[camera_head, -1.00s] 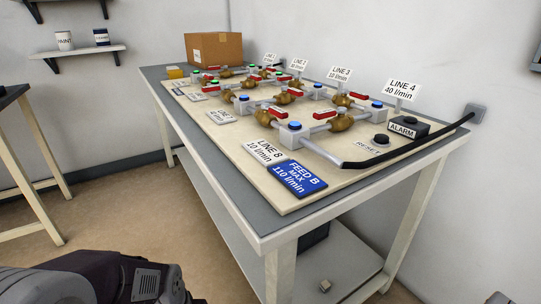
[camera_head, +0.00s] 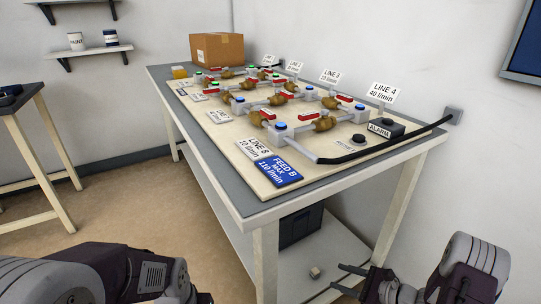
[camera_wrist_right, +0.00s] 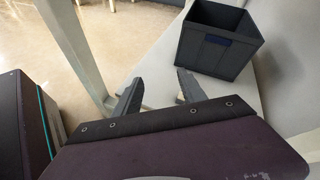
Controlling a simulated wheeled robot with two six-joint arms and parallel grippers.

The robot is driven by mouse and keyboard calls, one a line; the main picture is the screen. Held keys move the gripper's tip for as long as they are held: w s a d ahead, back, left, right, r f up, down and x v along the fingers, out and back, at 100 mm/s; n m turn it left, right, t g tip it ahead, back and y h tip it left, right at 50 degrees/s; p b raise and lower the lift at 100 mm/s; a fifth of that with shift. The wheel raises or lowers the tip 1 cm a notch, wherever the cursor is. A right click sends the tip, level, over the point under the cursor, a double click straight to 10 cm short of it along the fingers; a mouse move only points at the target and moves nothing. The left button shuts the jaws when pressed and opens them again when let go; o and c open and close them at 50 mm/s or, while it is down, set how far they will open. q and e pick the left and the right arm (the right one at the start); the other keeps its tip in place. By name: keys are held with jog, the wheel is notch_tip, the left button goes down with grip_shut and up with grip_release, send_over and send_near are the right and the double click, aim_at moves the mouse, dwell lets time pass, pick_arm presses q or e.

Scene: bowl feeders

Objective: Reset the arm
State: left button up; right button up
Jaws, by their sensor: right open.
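My right gripper (camera_head: 338,279) is at the bottom right of the head view, low in front of the workbench's right end, with its fingers pointing left. Its two dark fingers are apart with nothing between them. In the right wrist view the fingers (camera_wrist_right: 157,84) are also spread and empty, near a bench leg and the lower shelf. My left arm (camera_head: 130,274) enters at the bottom left; its gripper is cut off by the frame's lower edge.
The workbench (camera_head: 247,210) carries a board of pipes, brass valves with red handles, and labels. A dark bin (camera_wrist_right: 216,43) stands on its lower shelf. A cardboard box (camera_head: 216,48) sits at the far end. Floor on the left is open.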

jog(key=s+a+r+n+g+y+p, duration=0.1)
jog(key=s+a+r+n+g+p, duration=0.2)
jog(key=a+r+n, duration=0.5)
jog(key=s+a+r+n+g+h+p, duration=0.35)
jog(key=s+a+r+n+g, duration=0.35)
jog(key=s+r, duration=0.3)
jog(key=s+d+n+t+h+p, duration=0.2)
jog(key=s+d+n+t+h, duration=0.15)
jog(key=d+n+h, duration=0.55)
notch_tip(320, 180, up, 36)
jog(key=d+m+g+y+p, duration=0.1)
jog(key=p, duration=3.5)
jog(key=shift+s+m, duration=0.4)
jog(key=shift+y, duration=0.25)
